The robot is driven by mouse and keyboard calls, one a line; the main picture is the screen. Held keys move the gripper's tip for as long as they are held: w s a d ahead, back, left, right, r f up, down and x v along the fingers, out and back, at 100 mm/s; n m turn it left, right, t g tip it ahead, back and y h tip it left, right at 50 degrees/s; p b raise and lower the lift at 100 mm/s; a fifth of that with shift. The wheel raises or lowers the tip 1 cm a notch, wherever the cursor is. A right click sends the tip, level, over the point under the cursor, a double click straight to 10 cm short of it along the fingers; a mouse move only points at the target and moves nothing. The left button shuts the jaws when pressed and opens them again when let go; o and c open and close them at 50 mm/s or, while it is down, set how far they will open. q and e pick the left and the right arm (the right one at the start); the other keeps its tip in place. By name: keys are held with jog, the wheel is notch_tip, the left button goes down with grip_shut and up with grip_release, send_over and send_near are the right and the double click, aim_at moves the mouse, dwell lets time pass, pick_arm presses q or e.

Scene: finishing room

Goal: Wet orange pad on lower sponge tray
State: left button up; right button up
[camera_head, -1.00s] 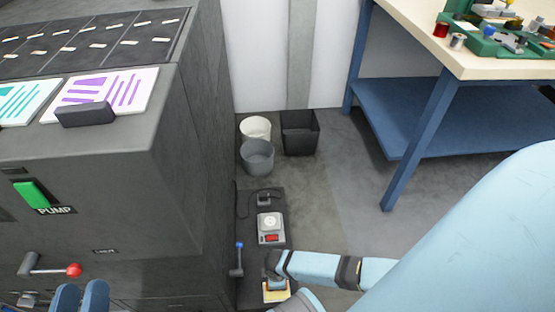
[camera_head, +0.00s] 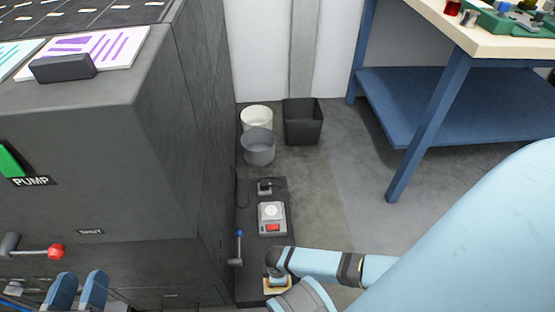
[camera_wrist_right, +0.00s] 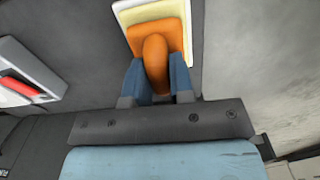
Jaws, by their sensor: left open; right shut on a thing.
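The orange pad (camera_wrist_right: 175,30) has a rounded orange handle (camera_wrist_right: 155,50). In the right wrist view it lies over a yellow sponge in the pale lower sponge tray (camera_wrist_right: 194,62); whether it touches or presses the sponge is hard to tell. My right gripper (camera_wrist_right: 158,80) is shut on the handle, one blue finger on each side. In the head view, the tray (camera_head: 277,291) is low on the floor-level dark shelf, mostly hidden under my right gripper (camera_head: 277,277). My left gripper (camera_head: 77,289) is open and empty at the lower left, before the machine's front.
The dark machine (camera_head: 165,150) stands close on the left, with a blue-tipped lever (camera_head: 239,248) near its side. A grey device with a red switch (camera_head: 271,219) sits behind the tray. Bins (camera_head: 302,122) stand beyond. A blue-legged bench (camera_head: 430,125) is at right.

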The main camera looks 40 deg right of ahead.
pick_arm(q)
jog(key=shift+f+b, duration=0.35)
pick_arm(e)
jog(key=shift+f, duration=0.5)
dwell(0.6)
pick_arm(q)
jog(key=shift+r, duration=0.25)
dwell(1.3)
pick_arm(e)
jog(key=shift+r+p, duration=0.5)
jog(key=shift+p, duration=0.3)
jog(key=shift+r+p, duration=0.3)
jog(key=shift+p, duration=0.05)
jog(key=shift+r+p, duration=0.4)
jog(key=shift+r, duration=0.2)
jog(key=shift+r+p, duration=0.2)
jog(key=shift+p, duration=0.25)
pick_arm(q)
notch_tip(320, 180, up, 8)
jog(key=s+n+t+p, duration=0.1)
jog(key=n+t+p, duration=0.1)
jog(key=p, duration=0.2)
jog(key=shift+t, duration=0.3)
pick_arm(e)
jog(key=shift+r, duration=1.9)
